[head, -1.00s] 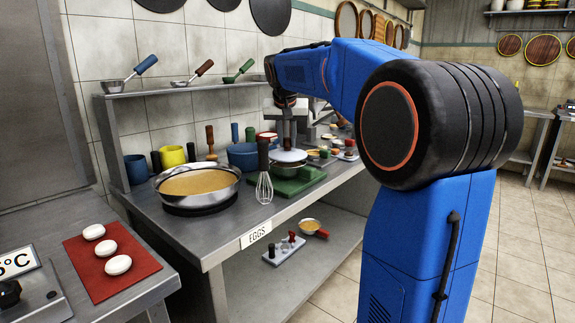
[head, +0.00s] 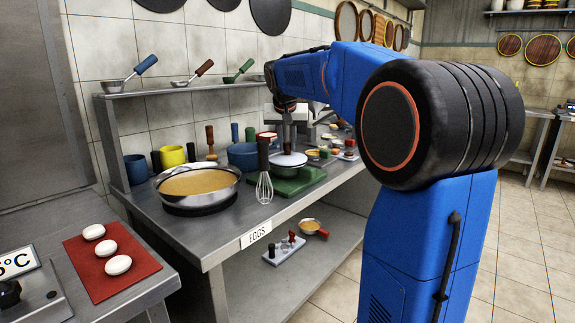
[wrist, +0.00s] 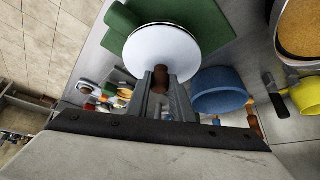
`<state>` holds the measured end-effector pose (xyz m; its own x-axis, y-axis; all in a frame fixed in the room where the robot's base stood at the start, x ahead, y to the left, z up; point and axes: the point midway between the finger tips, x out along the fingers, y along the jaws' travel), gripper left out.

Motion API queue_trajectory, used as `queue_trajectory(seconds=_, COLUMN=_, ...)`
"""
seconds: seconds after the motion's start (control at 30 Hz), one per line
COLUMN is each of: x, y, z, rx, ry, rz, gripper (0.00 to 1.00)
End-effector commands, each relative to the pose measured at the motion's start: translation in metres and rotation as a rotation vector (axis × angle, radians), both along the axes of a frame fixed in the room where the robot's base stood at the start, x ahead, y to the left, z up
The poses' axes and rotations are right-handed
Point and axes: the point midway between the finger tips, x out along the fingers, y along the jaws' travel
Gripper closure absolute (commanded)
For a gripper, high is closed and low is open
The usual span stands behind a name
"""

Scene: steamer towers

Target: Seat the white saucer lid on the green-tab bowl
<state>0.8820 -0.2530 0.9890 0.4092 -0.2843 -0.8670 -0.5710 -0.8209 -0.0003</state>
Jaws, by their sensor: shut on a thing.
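The white saucer lid (head: 288,160) is a round, shallow disc with a brown knob, which shows between the fingers in the wrist view (wrist: 160,79). My gripper (head: 288,148) is shut on this knob from above. The lid looks about level. A bowl (head: 286,171) is directly under it on a green board (head: 302,184). The lid appears to be at the bowl's rim, but I cannot tell whether it is fully seated.
A whisk (head: 264,188) stands just left of the green board, close to the lid. A large pan of yellow liquid (head: 198,183) and a blue pot (head: 243,155) are further left. Small dishes (head: 330,153) crowd the counter to the right.

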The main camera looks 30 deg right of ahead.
Motion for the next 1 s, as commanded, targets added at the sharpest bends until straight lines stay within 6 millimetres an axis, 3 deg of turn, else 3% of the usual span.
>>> queue_trajectory(seconds=0.4, x=-0.0002, y=0.0001, z=-0.006, rx=0.0, ry=0.0, rz=0.0, gripper=1.0)
queue_trajectory(seconds=0.43, x=-0.0002, y=0.0, z=-0.006, rx=0.0, ry=0.0, rz=0.0, gripper=0.74)
queue_trajectory(seconds=0.5, x=-0.0002, y=0.0, z=-0.0059, rx=0.0, ry=0.0, rz=0.0, gripper=0.58)
queue_trajectory(seconds=1.0, x=-0.0009, y=0.0007, z=-0.004, rx=0.0, ry=0.0, rz=0.0, gripper=0.57)
